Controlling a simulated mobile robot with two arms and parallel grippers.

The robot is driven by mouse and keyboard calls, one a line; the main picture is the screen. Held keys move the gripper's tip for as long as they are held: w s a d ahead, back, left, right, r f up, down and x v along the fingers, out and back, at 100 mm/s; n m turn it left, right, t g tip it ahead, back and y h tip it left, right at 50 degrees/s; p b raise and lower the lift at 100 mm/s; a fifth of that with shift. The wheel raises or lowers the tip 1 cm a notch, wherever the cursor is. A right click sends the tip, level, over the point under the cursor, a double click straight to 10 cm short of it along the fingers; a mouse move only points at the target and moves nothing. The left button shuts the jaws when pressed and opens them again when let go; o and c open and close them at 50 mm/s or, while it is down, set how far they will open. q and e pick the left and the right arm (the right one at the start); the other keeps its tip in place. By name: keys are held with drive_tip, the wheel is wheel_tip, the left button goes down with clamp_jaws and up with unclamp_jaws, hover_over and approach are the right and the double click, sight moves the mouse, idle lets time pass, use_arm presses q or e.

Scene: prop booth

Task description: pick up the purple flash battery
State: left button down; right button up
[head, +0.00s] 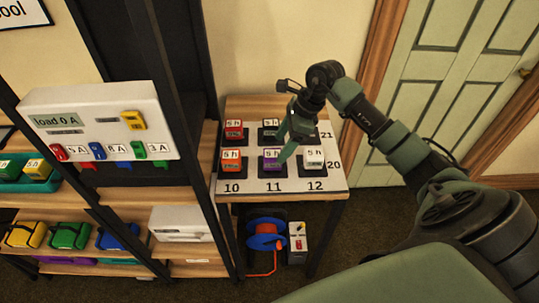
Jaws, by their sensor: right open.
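The purple flash battery (270,161) sits at spot 11 in the front row of a white numbered mat (292,185) on a small wooden table. It has a white label on it. My right gripper (289,148) is open and hangs over the table, its fingers pointing down. My left gripper is not in view.
Other batteries stand close by: an orange one (230,162) at 10, a white one (313,160) at 12, and more in the back row. A shelf rack (183,195) stands left. A green door (450,75) is at right.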

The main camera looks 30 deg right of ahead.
sight(275, 153)
drive_tip(key=shift+w+a+f+p, duration=0.1)
drive_tip(key=shift+a+f+p, duration=0.9)
drive_tip(key=shift+f+p, duration=0.15)
drive_tip(key=x, duration=0.2)
drive_tip(key=shift+w+f, duration=0.2)
drive_tip(key=shift+f, duration=0.4)
drive_tip(key=c, duration=1.2)
clamp_jaws()
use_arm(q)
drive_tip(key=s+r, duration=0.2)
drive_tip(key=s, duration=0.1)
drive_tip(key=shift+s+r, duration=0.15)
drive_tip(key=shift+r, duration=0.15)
use_arm(e)
drive_tip(key=shift+r, duration=0.1)
